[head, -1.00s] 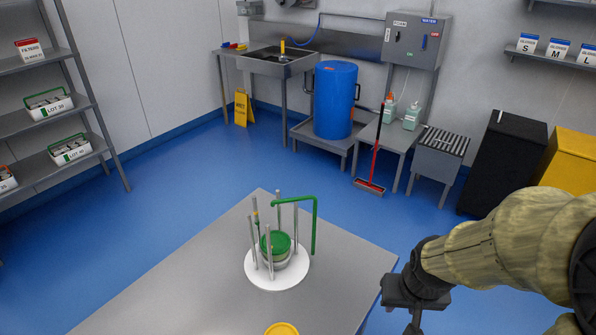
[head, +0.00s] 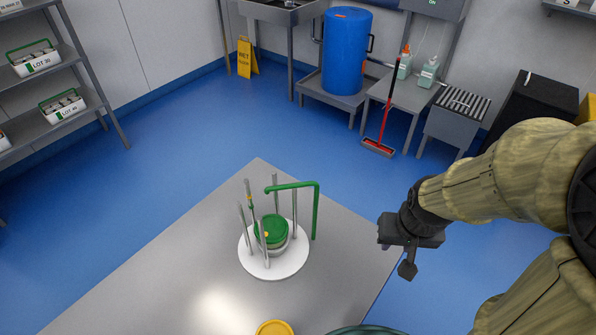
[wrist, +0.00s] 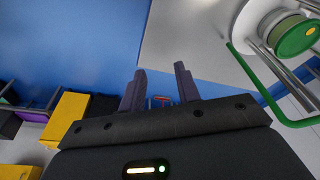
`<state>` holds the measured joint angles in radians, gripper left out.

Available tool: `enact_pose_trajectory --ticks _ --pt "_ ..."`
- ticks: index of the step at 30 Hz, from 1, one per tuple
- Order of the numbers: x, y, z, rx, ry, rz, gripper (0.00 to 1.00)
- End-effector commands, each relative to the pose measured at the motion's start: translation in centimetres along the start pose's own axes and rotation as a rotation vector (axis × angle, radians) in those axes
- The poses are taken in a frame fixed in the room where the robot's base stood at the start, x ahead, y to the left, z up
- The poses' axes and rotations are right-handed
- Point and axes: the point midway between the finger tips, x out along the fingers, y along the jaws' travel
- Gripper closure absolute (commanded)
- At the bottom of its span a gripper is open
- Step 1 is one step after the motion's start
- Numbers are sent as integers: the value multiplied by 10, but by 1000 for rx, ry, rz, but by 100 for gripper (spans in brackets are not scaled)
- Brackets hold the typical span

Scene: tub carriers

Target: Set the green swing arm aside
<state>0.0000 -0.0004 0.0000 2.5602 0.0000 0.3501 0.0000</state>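The green swing arm (head: 316,208) is a bent green rod at the right side of a round white carrier base (head: 290,263). Its top bar reaches left over the carrier, above a tub with a green lid (head: 271,231). Several thin grey posts stand around the tub. In the wrist view the green swing arm (wrist: 262,88) shows at the right, beside the tub lid (wrist: 297,37). My gripper (head: 407,262) is to the right of the carrier, past the table's edge, apart from the arm. In the wrist view my gripper (wrist: 160,88) has its fingers spread, with nothing between them.
The grey table (head: 180,275) has free room left of the carrier. A yellow round lid (head: 274,328) lies at its near edge. A blue barrel (head: 345,50), a red broom (head: 385,120) and a shelf (head: 70,125) stand well away.

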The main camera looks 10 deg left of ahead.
Motion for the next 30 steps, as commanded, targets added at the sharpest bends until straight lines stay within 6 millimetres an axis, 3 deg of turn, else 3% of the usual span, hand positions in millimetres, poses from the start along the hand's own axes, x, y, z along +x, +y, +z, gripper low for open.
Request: enact_pose_trajectory --ticks 5,11,21,25,30 --pt "-3 -2 -5 21 -5 -3 67" --pt "-29 -18 -44 228 -67 -27 67" --pt "-110 -95 -142 862 -340 -64 67" --pt "-145 -129 -171 1073 -469 -45 67" --pt "-176 -157 -190 1243 -593 -2 67"
